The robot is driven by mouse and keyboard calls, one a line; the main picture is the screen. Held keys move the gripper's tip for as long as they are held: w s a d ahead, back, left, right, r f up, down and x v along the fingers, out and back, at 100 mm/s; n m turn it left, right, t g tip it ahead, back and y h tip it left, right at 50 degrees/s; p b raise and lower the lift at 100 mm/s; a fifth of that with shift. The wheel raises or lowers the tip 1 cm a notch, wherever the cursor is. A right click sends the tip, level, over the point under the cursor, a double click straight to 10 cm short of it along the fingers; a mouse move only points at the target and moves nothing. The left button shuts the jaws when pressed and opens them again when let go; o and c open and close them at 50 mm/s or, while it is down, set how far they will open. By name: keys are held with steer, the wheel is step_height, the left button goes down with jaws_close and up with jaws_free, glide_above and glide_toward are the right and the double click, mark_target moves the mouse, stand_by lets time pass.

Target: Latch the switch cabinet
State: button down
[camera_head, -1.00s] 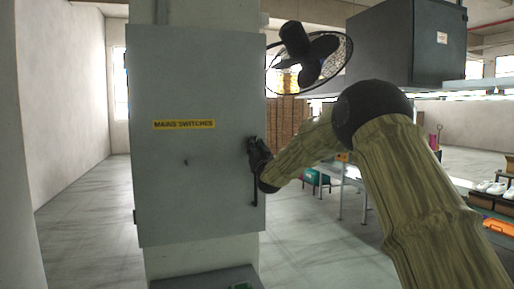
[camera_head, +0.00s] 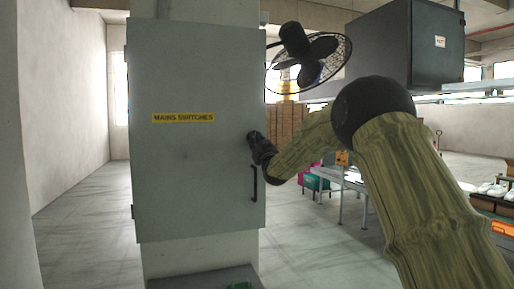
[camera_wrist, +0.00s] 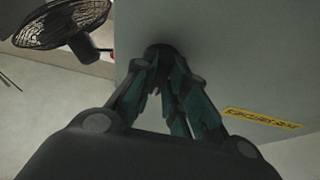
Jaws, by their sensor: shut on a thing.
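The grey switch cabinet (camera_head: 190,75) stands against a pale column, with a yellow "MAINS SWITCHES" label (camera_head: 183,118). Its door looks closed, flat to the front. A dark vertical bar handle (camera_head: 255,184) is at the door's right edge. My gripper (camera_head: 257,144) is at the same edge, just above the bar. In the wrist view my gripper (camera_wrist: 163,62) is shut on a dark round knob (camera_wrist: 158,50) on the cabinet face. The fingers hide much of the knob, and its turn angle cannot be told.
A dark box (camera_head: 405,45) hangs at the upper right. The floor left of the cabinet is clear.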

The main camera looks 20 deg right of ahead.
stand_by(0.3)
steer(key=c, duration=1.4)
jaws_free()
steer(key=shift+d, duration=0.1)
steer(key=shift+c, duration=0.2)
steer(key=v, duration=1.2)
steer(key=shift+f, duration=0.15)
